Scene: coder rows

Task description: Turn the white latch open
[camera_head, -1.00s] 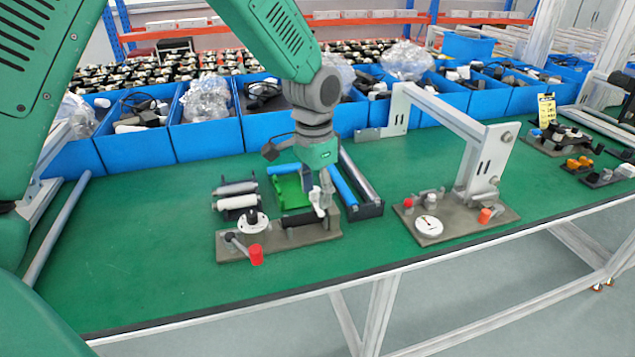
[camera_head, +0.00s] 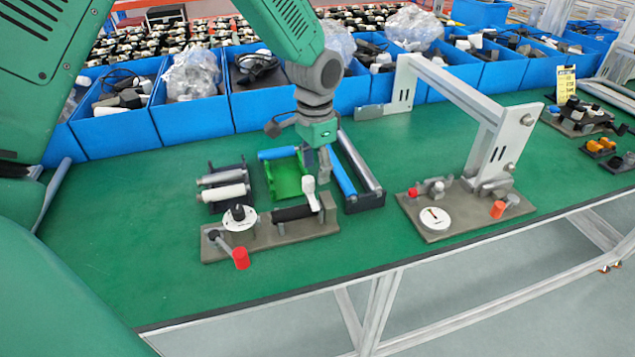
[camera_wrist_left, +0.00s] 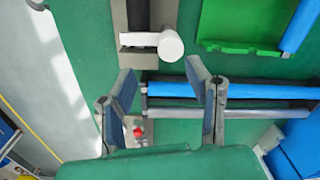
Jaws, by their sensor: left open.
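The white latch (camera_head: 311,193) stands at the right end of the black bar (camera_head: 297,213) on the left grey fixture plate (camera_head: 270,238). In the left wrist view the white latch (camera_wrist_left: 169,45) shows as a round white end on a short arm, just beyond the fingertips. My left gripper (camera_head: 322,170) points down close by the latch. In the left wrist view its two fingers (camera_wrist_left: 160,68) are spread apart with nothing between them. I cannot tell from these views whether a finger touches the latch.
A red-ended crank (camera_head: 241,258) and a white dial (camera_head: 240,219) share the plate. A green tray (camera_head: 287,178) and a rack with a blue roller (camera_head: 341,172) lie behind. A second fixture (camera_head: 434,217) under a grey frame stands right. Blue bins line the back.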

